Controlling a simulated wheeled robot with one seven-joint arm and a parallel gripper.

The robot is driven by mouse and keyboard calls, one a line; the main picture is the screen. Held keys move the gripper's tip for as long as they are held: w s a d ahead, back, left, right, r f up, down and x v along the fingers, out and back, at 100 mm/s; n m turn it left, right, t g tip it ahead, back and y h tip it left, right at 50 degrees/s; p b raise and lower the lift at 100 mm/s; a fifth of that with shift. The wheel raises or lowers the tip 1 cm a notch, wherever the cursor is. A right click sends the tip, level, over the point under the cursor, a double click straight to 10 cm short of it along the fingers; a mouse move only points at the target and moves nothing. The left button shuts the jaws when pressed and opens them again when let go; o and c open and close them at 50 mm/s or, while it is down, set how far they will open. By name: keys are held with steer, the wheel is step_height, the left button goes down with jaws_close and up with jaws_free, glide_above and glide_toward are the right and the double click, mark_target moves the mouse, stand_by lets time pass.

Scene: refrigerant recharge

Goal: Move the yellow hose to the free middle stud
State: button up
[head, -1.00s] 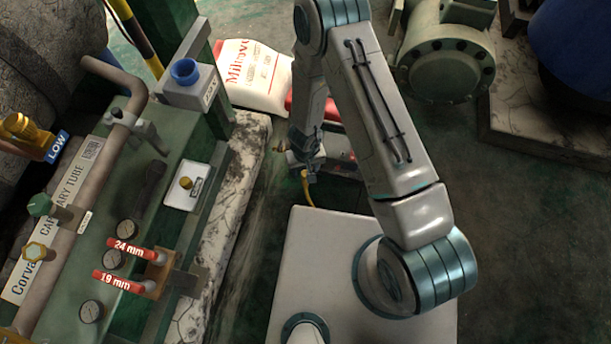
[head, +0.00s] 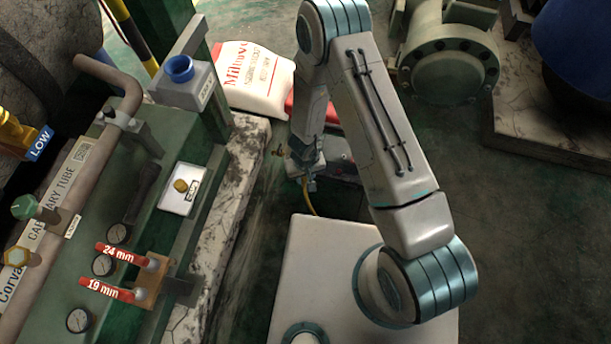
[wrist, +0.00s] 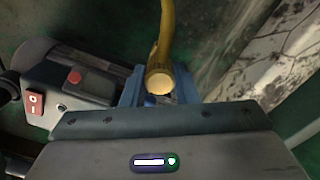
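The yellow hose (head: 308,198) shows as a short curved length below my gripper (head: 306,168) in the head view. In the wrist view the yellow hose (wrist: 167,35) runs down from the top edge, and its pale round end lies between the two blue fingers of my gripper (wrist: 158,88). The fingers appear closed against both sides of the hose. The gripper is small and partly hidden by my arm in the head view. I cannot make out the middle stud in either view.
A grey machine with a red switch (wrist: 36,103) stands close left of the gripper. A white sack (head: 255,75) lies behind.

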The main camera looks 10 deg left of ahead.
stand_by(0.3)
steer(key=shift+n+p, duration=0.3)
steer(key=shift+n, duration=1.5)
steer(key=n, duration=0.2)
steer(key=shift+n, duration=0.8)
